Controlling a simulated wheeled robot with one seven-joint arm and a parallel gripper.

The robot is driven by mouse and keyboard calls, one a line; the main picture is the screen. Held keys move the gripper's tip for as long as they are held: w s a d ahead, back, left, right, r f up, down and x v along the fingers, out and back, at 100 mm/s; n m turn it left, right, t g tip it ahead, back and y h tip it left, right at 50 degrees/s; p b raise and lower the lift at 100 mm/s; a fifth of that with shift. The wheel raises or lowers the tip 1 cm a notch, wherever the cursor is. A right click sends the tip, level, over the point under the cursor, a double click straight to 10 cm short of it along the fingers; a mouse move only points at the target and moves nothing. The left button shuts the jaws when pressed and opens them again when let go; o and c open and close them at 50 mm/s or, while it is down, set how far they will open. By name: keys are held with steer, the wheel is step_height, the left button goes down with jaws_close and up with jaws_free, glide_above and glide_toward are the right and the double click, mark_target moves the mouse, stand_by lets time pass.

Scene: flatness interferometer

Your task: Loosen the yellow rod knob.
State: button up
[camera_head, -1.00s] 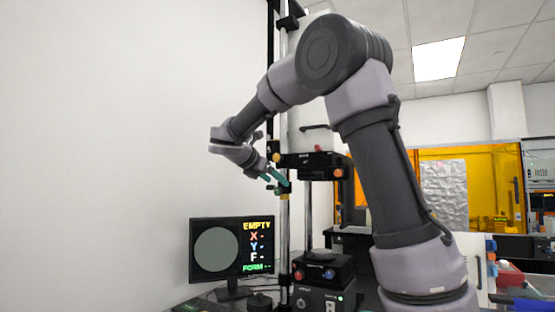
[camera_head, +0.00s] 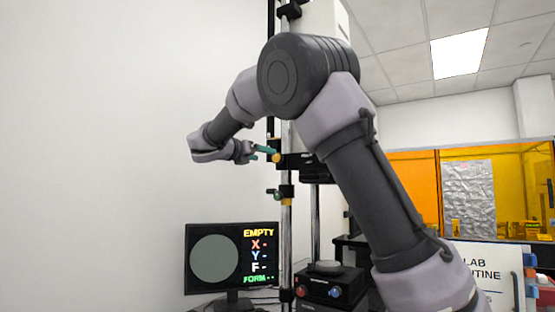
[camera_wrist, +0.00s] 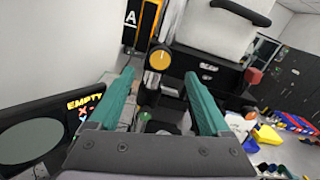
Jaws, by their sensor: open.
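The yellow rod knob (camera_head: 276,158) sits on a dark clamp on the upright metal rod (camera_head: 286,235). In the wrist view the round yellow knob (camera_wrist: 158,59) faces me, ahead of and roughly midway between my teal fingertips. My gripper (camera_head: 266,150) is open and empty, just left of the knob in the head view; its two fingers (camera_wrist: 159,73) are spread wide in the wrist view. I cannot tell the exact gap between fingertips and knob. Below on the rod is a lower clamp with a green knob (camera_head: 278,195) and a yellow collar (camera_head: 287,202).
A monitor (camera_head: 232,258) reading EMPTY stands below left. A black instrument base (camera_head: 325,291) with red and blue knobs stands beside the rod. A dark instrument head (camera_head: 305,166) is right of the knob. Blank wall lies to the left.

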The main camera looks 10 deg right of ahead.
mark_target(276, 157)
steer(key=x, duration=0.8)
steer(key=shift+w+d, duration=0.2)
jaws_close()
